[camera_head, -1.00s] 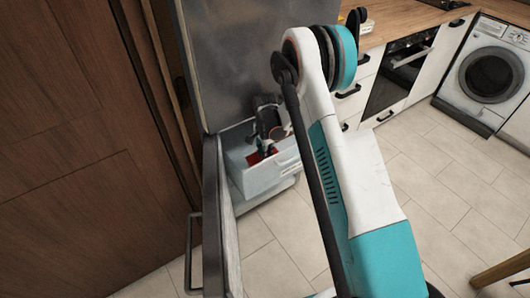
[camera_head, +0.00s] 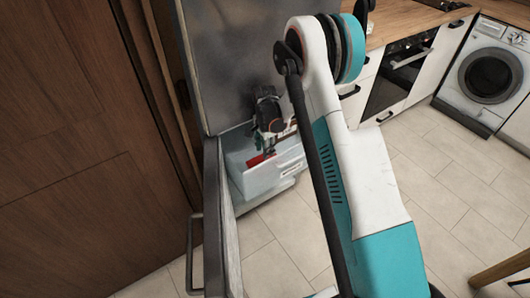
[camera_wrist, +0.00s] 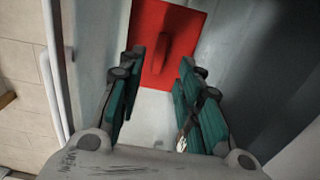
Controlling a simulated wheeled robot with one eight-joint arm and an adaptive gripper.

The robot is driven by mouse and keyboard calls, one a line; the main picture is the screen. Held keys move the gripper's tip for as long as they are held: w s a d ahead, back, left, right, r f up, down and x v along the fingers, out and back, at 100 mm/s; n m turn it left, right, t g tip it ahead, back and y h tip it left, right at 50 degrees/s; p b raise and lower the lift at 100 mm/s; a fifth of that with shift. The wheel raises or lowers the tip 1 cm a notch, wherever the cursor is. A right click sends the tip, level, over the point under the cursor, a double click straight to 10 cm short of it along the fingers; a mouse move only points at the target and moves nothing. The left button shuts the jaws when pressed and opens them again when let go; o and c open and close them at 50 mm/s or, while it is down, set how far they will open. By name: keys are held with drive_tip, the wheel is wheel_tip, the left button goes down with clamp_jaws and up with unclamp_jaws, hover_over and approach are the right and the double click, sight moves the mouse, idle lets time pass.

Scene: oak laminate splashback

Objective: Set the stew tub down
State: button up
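The stew tub (camera_wrist: 180,22) shows in the wrist view as a red, flat-topped thing with a raised red bar handle. It lies in the pale freezer drawer (camera_head: 262,184). In the head view only a small red patch of the tub (camera_head: 255,160) shows; the drawer wall and my gripper hide the rest. My gripper (camera_wrist: 160,62) is open, with its teal finger pads on either side of the handle and a gap to it on both sides. In the head view my gripper (camera_head: 268,148) points down over the drawer.
The drawer is pulled out of a grey fridge-freezer (camera_head: 235,65), whose open door (camera_head: 222,225) stands at the left of the drawer. A wooden door or panel (camera_head: 80,140) fills the left. An oven (camera_head: 402,72) and washing machine (camera_head: 490,75) stand at right. The tiled floor between is clear.

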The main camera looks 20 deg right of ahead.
drive_tip(key=s+r+n+t+p, duration=0.15)
drive_tip(key=s+r, duration=0.25)
drive_tip(key=r, duration=0.7)
drive_tip(key=s+r+n+t, duration=0.1)
drive_tip(key=s+r+n, duration=0.3)
drive_tip(key=r, duration=0.7)
drive_tip(key=s+r+n+t+p, duration=0.1)
drive_tip(key=s+r, duration=0.4)
drive_tip(key=r, duration=0.6)
drive_tip(key=s+r+n+t, duration=0.2)
drive_tip(key=s+n, duration=0.2)
drive_tip(key=s, duration=0.6)
drive_tip(key=s+r+n+t, duration=0.1)
drive_tip(key=s+n, duration=0.3)
drive_tip(key=s, duration=0.7)
drive_tip(key=shift+a+r+t, duration=0.35)
drive_tip(key=shift+r, duration=0.35)
